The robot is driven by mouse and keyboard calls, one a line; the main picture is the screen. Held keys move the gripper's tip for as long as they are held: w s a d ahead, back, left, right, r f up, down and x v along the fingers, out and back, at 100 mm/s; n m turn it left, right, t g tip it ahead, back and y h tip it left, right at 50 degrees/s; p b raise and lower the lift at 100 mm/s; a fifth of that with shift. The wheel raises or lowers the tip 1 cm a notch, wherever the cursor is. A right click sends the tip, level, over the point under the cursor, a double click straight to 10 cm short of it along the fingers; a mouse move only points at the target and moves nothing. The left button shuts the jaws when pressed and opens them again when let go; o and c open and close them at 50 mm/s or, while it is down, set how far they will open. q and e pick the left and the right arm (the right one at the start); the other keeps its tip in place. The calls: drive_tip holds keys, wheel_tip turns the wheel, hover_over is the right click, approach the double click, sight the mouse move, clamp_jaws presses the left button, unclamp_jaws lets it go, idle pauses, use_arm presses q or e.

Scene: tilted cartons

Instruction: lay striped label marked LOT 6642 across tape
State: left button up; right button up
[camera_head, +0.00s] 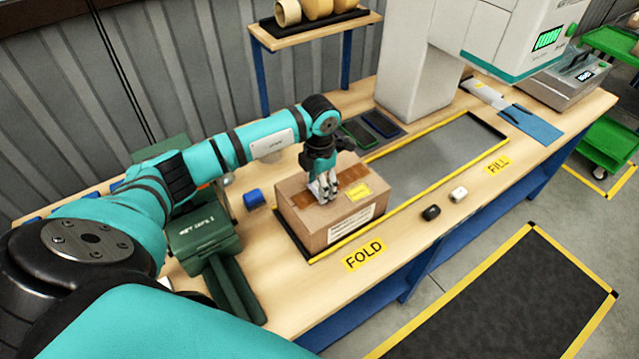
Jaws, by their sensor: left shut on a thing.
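A brown cardboard carton (333,227) stands on the table in the FOLD area. Brown tape (353,172) runs across its top. My left gripper (324,192) points down over the carton top, at the tape. Its jaws are shut on a small pale label, mostly hidden between the fingers. Its stripes and lettering cannot be read from here. A yellow sticker (358,192) lies on the carton top just right of the fingers. A white printed label (350,222) is on the carton's front side. My right gripper is not in view.
A green machine (203,228) and a small blue block (253,198) stand left of the carton. Dark flat trays (380,124) lie behind it. A black piece (431,213) and a white piece (459,194) lie to its right.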

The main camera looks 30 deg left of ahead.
use_arm(q)
drive_tip(key=shift+f, duration=0.35)
idle(0.6)
drive_tip(key=o, duration=0.7)
drive_tip(key=shift+o, duration=0.3)
drive_tip(key=o, duration=0.4)
drive_tip(key=shift+c, duration=0.2)
